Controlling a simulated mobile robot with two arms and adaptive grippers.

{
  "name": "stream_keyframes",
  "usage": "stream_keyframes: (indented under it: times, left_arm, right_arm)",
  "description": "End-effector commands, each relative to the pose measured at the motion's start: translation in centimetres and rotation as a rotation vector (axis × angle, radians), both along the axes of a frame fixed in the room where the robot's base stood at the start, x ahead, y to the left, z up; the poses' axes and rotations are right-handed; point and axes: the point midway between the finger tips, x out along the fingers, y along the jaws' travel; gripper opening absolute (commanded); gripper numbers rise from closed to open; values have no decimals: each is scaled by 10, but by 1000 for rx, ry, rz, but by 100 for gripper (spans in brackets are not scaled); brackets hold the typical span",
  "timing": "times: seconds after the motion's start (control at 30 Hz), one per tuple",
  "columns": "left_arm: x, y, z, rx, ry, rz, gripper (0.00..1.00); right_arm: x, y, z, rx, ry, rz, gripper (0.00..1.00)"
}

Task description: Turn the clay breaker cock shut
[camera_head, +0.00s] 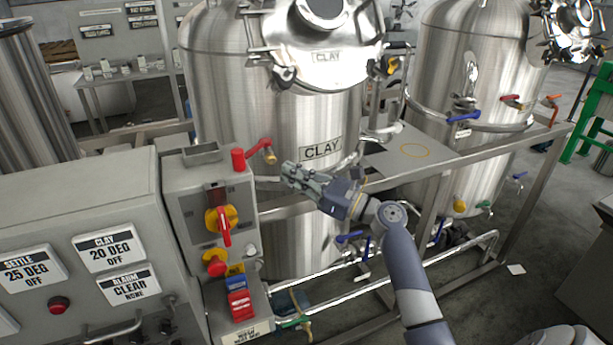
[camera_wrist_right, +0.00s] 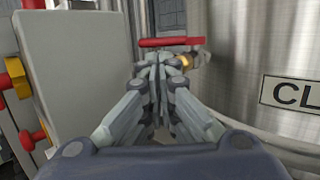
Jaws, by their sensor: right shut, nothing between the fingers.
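On the near side of the clay tank (camera_head: 275,105), a cock with a red lever handle (camera_head: 257,147) and a brass body (camera_head: 270,157) sticks out just beyond the control box. The lever ends in a thick red grip at its left end. In the right wrist view the red handle (camera_wrist_right: 172,42) lies across the view beyond my fingertips, with the brass body (camera_wrist_right: 185,62) to their right. My right gripper (camera_head: 287,172) is shut and empty, just right of and below the cock; I cannot tell whether it touches the handle. My left gripper is not in view.
The control box (camera_head: 177,208) with a yellow and red switch (camera_head: 222,220) stands left of my gripper. The steel frame rail (camera_head: 281,211) runs below it. A second tank (camera_head: 455,75) with blue and red valve levers stands to the right.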

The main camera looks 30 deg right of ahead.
Motion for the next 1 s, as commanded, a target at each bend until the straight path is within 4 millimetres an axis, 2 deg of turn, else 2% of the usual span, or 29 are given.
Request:
stream_keyframes:
  times: [0.03,0.2,0.4,1.0]
  left_arm:
    - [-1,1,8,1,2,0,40]
    - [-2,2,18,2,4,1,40]
    - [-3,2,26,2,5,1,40]
    - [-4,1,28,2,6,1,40]
  right_arm:
    - [10,6,8,3,-2,1,0]
    - [38,22,13,2,-1,0,0]
    - [59,34,15,0,0,-2,0]
    - [66,41,15,-1,0,-5,0]
